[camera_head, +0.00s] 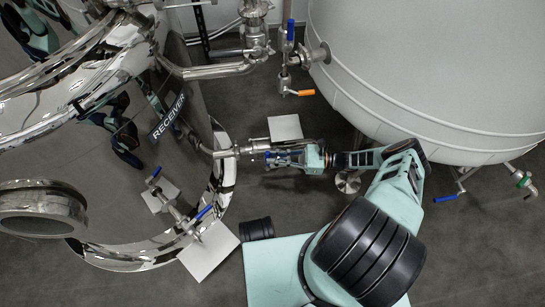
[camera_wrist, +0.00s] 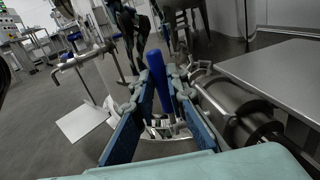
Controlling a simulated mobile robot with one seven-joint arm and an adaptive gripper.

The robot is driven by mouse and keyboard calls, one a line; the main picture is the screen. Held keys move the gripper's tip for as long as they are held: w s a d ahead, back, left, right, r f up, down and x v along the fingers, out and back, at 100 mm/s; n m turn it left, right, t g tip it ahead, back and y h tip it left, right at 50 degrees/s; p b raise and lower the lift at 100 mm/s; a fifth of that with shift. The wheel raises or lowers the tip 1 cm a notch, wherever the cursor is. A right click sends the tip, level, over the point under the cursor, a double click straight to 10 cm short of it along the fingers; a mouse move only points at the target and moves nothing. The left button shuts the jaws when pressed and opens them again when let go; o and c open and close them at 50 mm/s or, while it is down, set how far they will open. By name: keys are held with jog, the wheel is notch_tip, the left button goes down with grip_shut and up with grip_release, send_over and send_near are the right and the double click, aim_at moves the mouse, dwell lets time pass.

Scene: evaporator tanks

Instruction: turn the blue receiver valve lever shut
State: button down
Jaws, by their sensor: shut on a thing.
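The polished steel receiver (camera_head: 178,95) with its "RECEIVER" label is at the left in the head view. A short steel outlet pipe with a valve (camera_head: 228,152) sticks out of its side towards my gripper (camera_head: 275,158). In the wrist view the blue lever (camera_wrist: 158,75) stands up between the two blue-padded fingers of my gripper (camera_wrist: 167,92). My gripper is shut on this lever. In the head view the fingers largely hide the lever, and its exact angle to the pipe is hard to tell.
Another blue-handled valve (camera_head: 204,212) is low on the receiver's front. An orange-handled valve (camera_head: 302,93) is behind the gripper. White plates (camera_head: 285,127) are near the floor. A grey steel surface (camera_wrist: 285,75) shows at right in the wrist view.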

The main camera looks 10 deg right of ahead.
dwell(0.3)
jog(key=c, duration=1.9)
grip_release()
jog(key=shift+a+r, duration=0.1)
jog(key=shift+a, duration=0.05)
